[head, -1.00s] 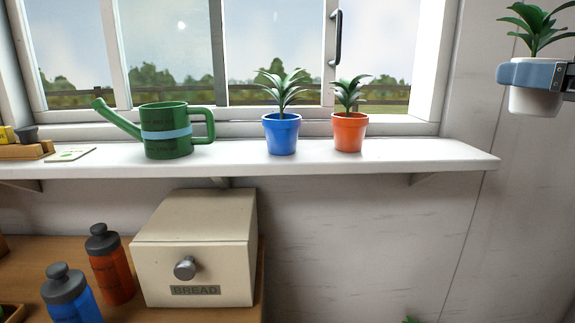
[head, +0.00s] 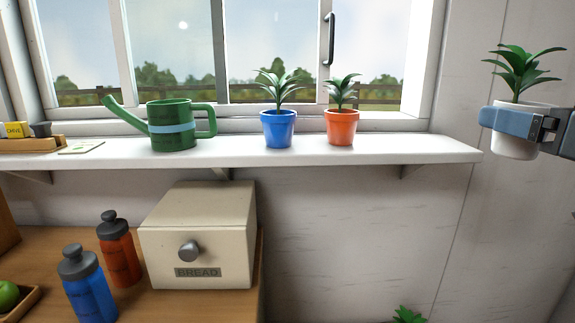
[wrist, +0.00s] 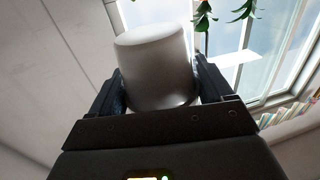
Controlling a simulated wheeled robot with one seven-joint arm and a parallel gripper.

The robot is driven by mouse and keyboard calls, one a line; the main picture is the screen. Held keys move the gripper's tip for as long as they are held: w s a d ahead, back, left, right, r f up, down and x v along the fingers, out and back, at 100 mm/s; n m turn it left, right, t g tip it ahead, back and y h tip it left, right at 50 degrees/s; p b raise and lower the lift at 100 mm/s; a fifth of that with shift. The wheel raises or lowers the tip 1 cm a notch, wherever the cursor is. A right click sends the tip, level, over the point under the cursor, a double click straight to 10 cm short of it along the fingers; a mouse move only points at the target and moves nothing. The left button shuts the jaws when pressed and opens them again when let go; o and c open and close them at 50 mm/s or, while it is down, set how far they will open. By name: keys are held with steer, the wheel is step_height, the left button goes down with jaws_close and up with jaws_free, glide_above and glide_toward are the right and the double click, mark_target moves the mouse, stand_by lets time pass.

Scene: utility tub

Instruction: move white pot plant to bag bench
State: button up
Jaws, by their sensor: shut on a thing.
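The white pot plant (head: 516,146), a white pot with green leaves, is at the right edge of the head view. My gripper (head: 515,124) is shut around the white pot and holds it upright in the air, to the right of the shelf's end. In the wrist view the white pot (wrist: 155,65) sits between both fingers of my gripper (wrist: 160,88). I cannot make out a bag bench in either view.
A white window shelf (head: 340,155) carries a green watering can (head: 172,126), a blue pot plant (head: 278,128) and an orange pot plant (head: 341,127). Below stand a bread box (head: 200,240), a red bottle (head: 118,250) and a blue bottle (head: 88,285) on a wooden surface.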

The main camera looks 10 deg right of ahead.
steer(key=a+f, duration=0.6)
steer(key=f, duration=1.2)
steer(key=a+f, duration=0.6)
steer(key=f, duration=1.2)
steer(key=a+f, duration=0.6)
steer(key=f, duration=1.2)
steer(key=shift+w+a+f, duration=0.25)
steer(key=shift+w+a, duration=0.15)
steer(key=shift+w, duration=0.1)
